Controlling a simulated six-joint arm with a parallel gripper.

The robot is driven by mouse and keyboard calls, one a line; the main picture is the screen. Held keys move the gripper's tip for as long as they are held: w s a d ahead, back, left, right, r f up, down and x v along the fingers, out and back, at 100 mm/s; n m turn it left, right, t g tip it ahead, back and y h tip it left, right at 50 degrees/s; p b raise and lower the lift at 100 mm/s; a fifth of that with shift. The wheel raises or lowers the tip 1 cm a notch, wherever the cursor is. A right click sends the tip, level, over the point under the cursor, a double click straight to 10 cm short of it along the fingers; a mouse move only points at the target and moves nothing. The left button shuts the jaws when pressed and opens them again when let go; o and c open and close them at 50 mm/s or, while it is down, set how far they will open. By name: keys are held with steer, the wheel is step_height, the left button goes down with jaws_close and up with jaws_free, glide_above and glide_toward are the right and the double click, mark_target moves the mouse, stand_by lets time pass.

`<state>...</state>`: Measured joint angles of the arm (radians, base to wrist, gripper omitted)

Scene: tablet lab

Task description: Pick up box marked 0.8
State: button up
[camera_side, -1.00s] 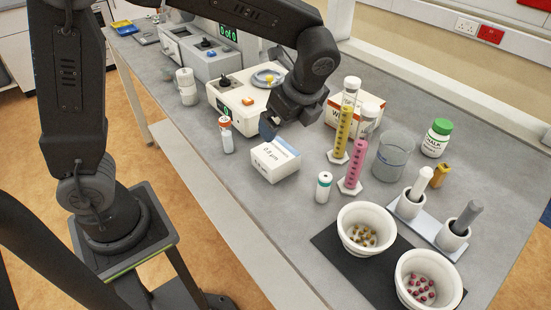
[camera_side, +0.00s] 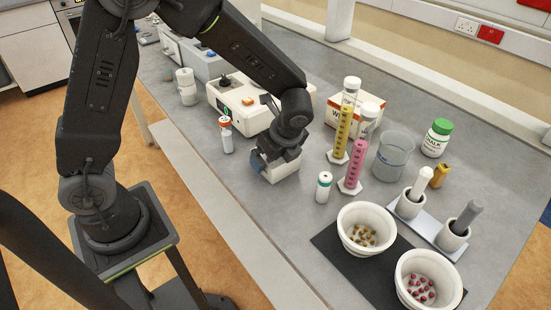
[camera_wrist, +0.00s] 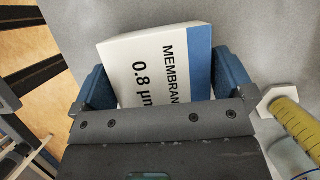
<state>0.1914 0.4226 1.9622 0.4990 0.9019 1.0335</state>
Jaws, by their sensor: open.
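The box marked 0.8 µm (camera_wrist: 150,65) is white with a blue band and the word "MEMBRAN" in the wrist view. It lies on the grey bench, turned slightly between the two blue fingers of my gripper (camera_wrist: 165,85). The fingers are open, one on each side of the box. In the side view my gripper (camera_side: 275,163) is over the box (camera_side: 284,172) and hides most of it. I cannot tell whether the fingers touch it.
An orange-capped vial (camera_side: 226,135) stands left of the box and a teal-capped vial (camera_side: 323,187) to its right. Pink (camera_side: 353,167) and yellow (camera_side: 341,135) cylinders stand close on the right. A white instrument (camera_side: 240,105) is behind. The bench's front edge is near.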

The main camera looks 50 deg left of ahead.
steer(key=shift+a+f, duration=0.25)
steer(key=shift+f, duration=0.35)
steer(key=shift+c, duration=0.5)
steer(key=c, duration=0.5)
